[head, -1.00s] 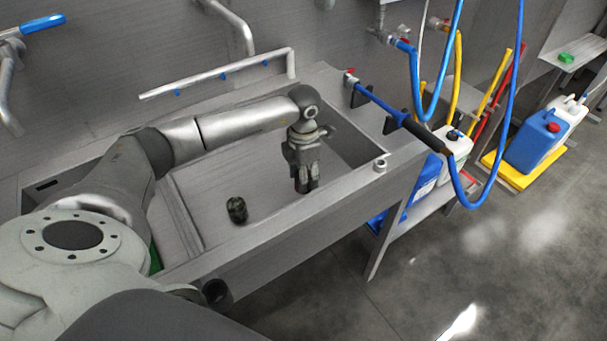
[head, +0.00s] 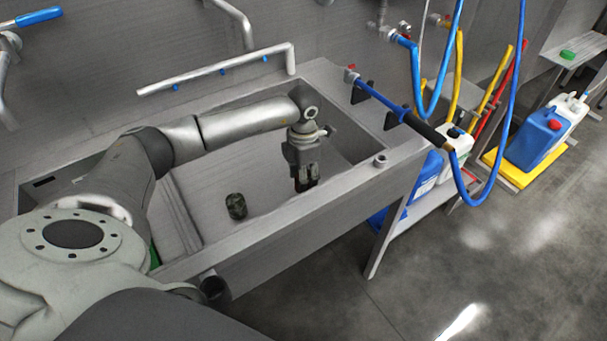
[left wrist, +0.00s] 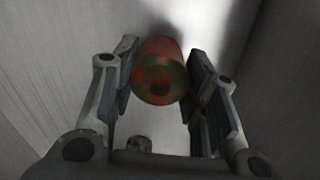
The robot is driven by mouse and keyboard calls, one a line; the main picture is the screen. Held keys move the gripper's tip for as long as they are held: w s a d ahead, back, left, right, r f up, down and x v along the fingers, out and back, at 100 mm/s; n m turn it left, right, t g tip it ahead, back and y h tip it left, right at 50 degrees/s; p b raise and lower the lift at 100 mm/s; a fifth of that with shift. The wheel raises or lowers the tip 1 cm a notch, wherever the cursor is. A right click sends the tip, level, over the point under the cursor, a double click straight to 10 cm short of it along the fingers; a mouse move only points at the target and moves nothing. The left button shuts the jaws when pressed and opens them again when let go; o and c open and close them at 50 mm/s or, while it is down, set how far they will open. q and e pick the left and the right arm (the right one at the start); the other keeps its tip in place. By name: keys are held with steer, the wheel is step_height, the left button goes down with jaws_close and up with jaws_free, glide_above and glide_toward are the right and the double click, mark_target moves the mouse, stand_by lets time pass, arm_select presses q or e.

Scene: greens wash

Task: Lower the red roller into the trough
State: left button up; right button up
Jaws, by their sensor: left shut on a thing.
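The red roller (left wrist: 160,72) is a short cylinder, red with greenish patches, seen end-on in the left wrist view. My left gripper (left wrist: 161,85) is shut on it, with a finger on each side. In the head view my left gripper (head: 306,184) points down inside the grey metal trough (head: 345,188), near its right part and front wall. There the fingers hide most of the roller, and only a dark reddish sliver shows. I cannot tell whether the roller touches the trough floor. My right gripper is not in view.
A dark greenish cylinder (head: 236,206) stands on the trough floor left of my left gripper. A white pipe (head: 215,70) runs along the back. The floor between the cylinder and gripper is clear.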

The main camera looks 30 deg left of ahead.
arm_select(q)
steer(key=shift+f+b, duration=0.35)
steer(key=shift+f, duration=0.15)
steer(key=o, duration=1.1)
